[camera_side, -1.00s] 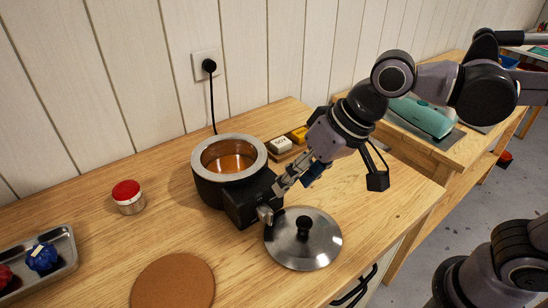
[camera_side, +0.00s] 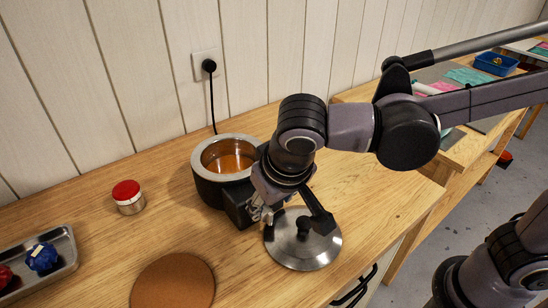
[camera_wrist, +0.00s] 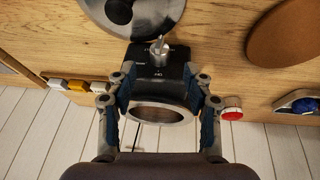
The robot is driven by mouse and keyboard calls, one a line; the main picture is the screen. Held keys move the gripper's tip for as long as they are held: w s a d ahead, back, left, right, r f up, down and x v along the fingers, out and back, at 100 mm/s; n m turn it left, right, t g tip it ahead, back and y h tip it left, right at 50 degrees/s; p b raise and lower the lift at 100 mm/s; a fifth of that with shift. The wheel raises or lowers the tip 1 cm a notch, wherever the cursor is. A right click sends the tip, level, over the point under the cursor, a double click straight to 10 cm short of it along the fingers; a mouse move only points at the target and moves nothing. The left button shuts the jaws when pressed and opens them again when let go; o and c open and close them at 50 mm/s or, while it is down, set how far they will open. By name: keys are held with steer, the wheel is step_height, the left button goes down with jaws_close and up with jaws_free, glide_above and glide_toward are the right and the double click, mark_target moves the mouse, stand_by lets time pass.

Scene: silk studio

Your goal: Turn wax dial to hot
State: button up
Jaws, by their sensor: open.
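The wax pot (camera_side: 205,185) is a black round pot with a grey rim and amber liquid wax inside. Its black control box (camera_side: 238,205) juts from its front side. In the wrist view the dial (camera_wrist: 159,46) is a small metal knob with a pointer on the control box (camera_wrist: 150,70). The marks around it are too small to read. My gripper (camera_wrist: 160,103) is open, its blue-padded fingers spread on either side of the pot and box, with nothing between them gripped. In the side view my wrist hides much of the box and the fingers.
A metal lid (camera_side: 322,248) lies close to the box. A cork mat (camera_side: 172,284), a red-capped jar (camera_side: 128,197) and a metal tray (camera_side: 68,262) with wax pieces are to the left. A black cord (camera_side: 212,105) runs to the wall socket. White and yellow blocks (camera_wrist: 77,86) show in the wrist view.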

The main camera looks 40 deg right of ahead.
mark_target(268, 213)
steer(key=shift+x, duration=3.3)
jaws_close()
